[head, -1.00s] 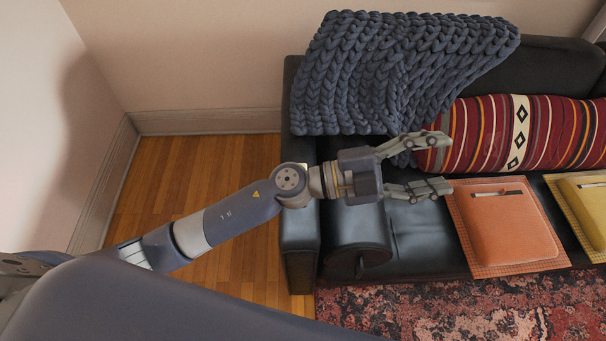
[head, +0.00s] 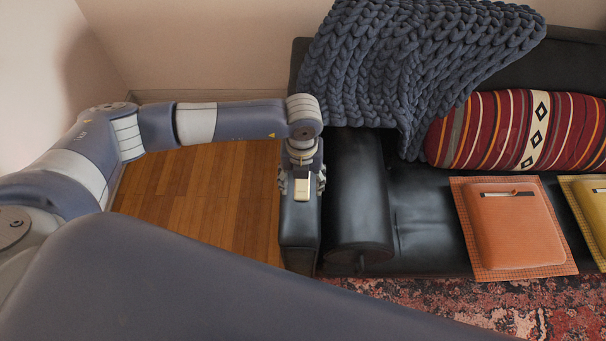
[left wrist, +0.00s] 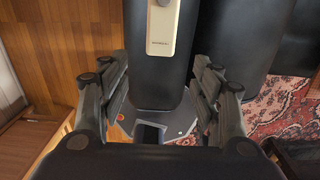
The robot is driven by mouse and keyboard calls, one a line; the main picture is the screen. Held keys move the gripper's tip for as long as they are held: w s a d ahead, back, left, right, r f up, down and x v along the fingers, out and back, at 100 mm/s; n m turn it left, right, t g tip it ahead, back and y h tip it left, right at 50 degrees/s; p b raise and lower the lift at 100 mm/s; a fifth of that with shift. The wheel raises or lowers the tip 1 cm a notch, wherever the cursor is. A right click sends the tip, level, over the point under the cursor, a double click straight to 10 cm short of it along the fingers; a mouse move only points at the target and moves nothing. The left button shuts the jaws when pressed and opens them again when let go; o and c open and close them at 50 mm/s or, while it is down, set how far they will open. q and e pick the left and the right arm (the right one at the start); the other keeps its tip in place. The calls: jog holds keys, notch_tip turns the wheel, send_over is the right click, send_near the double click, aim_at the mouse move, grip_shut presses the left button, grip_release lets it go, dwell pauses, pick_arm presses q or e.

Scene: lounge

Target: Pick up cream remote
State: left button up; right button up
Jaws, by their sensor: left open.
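The cream remote (head: 302,190) lies on the black left armrest (head: 298,225) of the sofa. In the left wrist view the remote (left wrist: 158,28) is at the top middle, lying lengthwise on the armrest, its far end cut off. My left gripper (head: 302,183) points down over the armrest. Its fingers are open and spread on either side of the armrest's width, with the remote between them in the head view. In the left wrist view the fingertips flank the armrest, and the remote is ahead of the empty gap between them. My right gripper is not in view.
A thick blue knitted throw (head: 400,60) covers the sofa back and hangs near the armrest. A black bolster (head: 358,190) lies beside the armrest. A striped pillow (head: 520,130) and an orange cushion (head: 512,228) are farther right. Bare wood floor (head: 200,195) is left.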

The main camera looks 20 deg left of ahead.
aim_at(302, 196)
pick_arm(q)
notch_tip(302, 196, down, 7)
jog(key=shift+w+a+f+p, duration=0.1)
jog(key=shift+w+f+p, duration=0.1)
jog(key=shift+p, duration=0.25)
jog(key=shift+c, duration=0.5)
